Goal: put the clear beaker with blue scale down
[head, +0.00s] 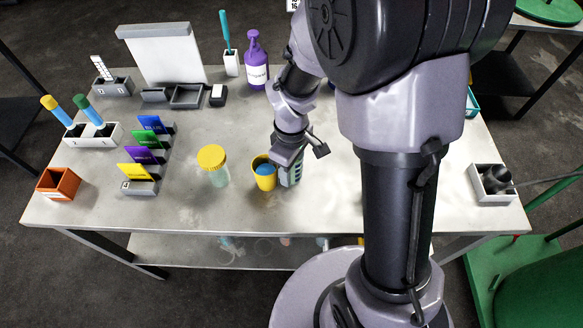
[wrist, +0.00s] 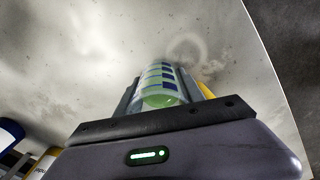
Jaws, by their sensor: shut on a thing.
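My gripper (wrist: 165,95) is shut on the clear beaker with blue scale (wrist: 164,84), which has blue marks and green inside in the wrist view. In the head view the gripper (head: 289,172) is low over the front middle of the table (head: 330,215), just right of a yellow cup with blue inside (head: 263,184). The beaker is mostly hidden there by the fingers. I cannot tell whether its base touches the table.
A yellow-lidded jar (head: 214,170) stands left of the yellow cup. Colored card holders (head: 146,165), an orange box (head: 58,184) and a purple bottle (head: 255,65) are farther off. A white tray (head: 491,185) is at the right. Table front is bare.

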